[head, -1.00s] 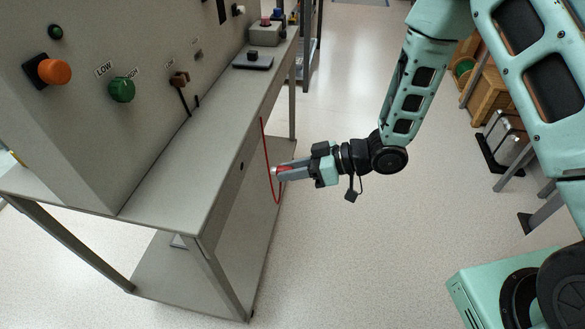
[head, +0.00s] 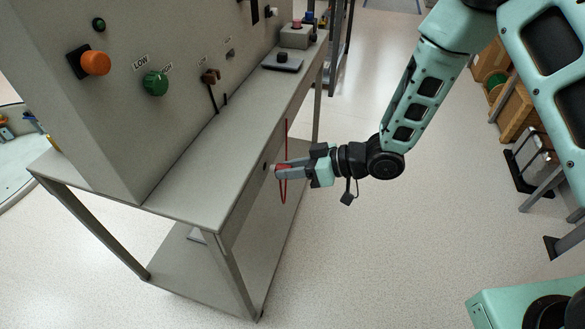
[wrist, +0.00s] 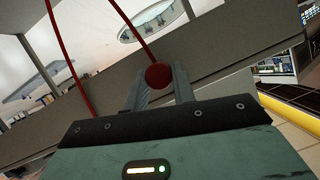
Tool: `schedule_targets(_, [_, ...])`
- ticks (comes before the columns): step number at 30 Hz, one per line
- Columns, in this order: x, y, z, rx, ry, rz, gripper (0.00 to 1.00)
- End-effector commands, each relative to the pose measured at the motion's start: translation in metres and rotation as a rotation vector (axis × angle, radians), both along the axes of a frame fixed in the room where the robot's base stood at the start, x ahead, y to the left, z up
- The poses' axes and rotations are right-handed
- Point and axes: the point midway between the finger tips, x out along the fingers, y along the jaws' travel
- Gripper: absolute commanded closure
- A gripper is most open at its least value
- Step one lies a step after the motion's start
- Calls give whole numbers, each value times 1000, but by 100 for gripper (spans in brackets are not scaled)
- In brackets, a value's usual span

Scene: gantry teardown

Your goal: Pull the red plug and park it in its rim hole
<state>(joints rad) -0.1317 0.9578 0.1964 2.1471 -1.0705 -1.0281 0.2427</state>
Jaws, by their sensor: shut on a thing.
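The red plug (wrist: 158,76) is held between the two fingers of my gripper (head: 281,172), which is shut on it. In the head view only a little red of the plug shows at the fingertips. A red cord (head: 285,136) runs from the table's front rim and hangs in a loop past the fingers; it also shows in the wrist view (wrist: 132,24). The plug is just in front of the rim (head: 240,196). A dark hole (head: 264,167) shows in the rim to the left of the fingertips. The plug appears apart from the rim.
A dark flat pad with a knob (head: 283,62) and a grey button box (head: 296,36) stand farther back.

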Motion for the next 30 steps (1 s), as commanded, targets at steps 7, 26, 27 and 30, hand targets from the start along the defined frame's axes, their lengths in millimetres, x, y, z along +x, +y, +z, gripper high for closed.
schedule_targets(7, [0, 0, 0, 0, 0, 0, 100])
schedule_targets(26, [4, 11, 0, 1, 1, 0, 100])
schedule_targets(27, [4, 12, 0, 1, 1, -1, 100])
schedule_targets(30, [5, 14, 0, 1, 1, -1, 100])
